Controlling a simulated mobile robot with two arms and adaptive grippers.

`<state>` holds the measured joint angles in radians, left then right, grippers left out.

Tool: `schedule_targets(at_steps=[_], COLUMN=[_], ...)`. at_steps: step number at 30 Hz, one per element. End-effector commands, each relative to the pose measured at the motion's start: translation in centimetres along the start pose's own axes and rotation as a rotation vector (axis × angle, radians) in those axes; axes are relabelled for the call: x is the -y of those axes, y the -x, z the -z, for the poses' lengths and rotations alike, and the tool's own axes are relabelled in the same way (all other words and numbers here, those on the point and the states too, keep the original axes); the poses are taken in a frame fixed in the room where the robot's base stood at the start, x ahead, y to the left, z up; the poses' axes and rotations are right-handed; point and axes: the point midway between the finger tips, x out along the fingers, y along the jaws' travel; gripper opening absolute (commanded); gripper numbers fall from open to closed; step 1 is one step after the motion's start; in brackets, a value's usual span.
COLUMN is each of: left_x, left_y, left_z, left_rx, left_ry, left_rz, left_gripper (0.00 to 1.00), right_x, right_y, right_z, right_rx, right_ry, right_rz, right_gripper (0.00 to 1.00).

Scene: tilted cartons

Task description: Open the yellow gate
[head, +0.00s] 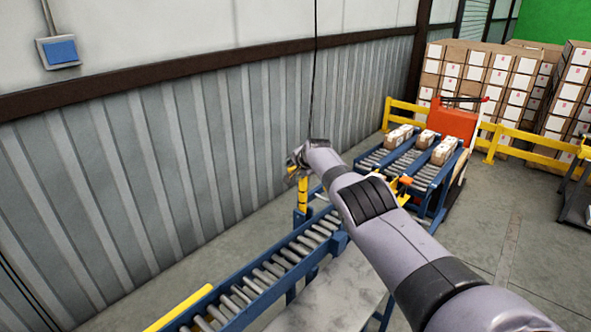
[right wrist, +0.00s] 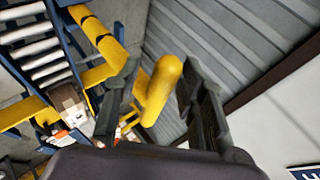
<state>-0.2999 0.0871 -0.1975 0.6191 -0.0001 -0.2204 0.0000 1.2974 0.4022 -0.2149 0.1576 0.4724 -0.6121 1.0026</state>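The yellow gate (head: 303,196) shows in the head view as a yellow upright beside the blue-framed roller conveyor; my right arm hides part of it. In the right wrist view, a rounded yellow bar of the gate (right wrist: 161,92) stands between the two dark fingers of my right gripper (right wrist: 160,95). The fingers are spread on either side of the bar, and I see no clear grip on it. In the head view my right gripper (head: 297,165) is small, at the top of the yellow upright. My left gripper is not in view.
A roller conveyor (head: 268,272) runs along the corrugated wall (head: 200,150). Cartons (head: 398,136) lie on another roller section (head: 372,158) behind my arm. An orange machine (head: 453,122), yellow railing (head: 500,145) and stacked boxes (head: 492,80) stand farther back. Floor at right is open.

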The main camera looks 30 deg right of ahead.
Motion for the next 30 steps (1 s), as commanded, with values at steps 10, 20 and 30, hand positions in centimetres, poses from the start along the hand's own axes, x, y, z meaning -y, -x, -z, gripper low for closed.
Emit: schedule_targets(at_steps=[10, 20, 30], left_x=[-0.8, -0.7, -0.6], left_y=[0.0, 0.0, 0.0], left_z=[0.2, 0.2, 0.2], left_rx=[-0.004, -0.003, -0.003], left_ry=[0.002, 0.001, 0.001], left_rz=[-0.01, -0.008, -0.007], left_gripper=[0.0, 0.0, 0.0], right_x=[-0.1, -0.1, -0.1], right_y=[0.0, 0.6, 2.9], right_z=[-0.1, 0.3, 0.0], right_rx=[0.001, -0.001, 0.0], right_ry=[0.0, 0.0, 0.002], right_rz=[-0.001, 0.002, 0.0], right_gripper=[0.4, 0.4, 0.4])
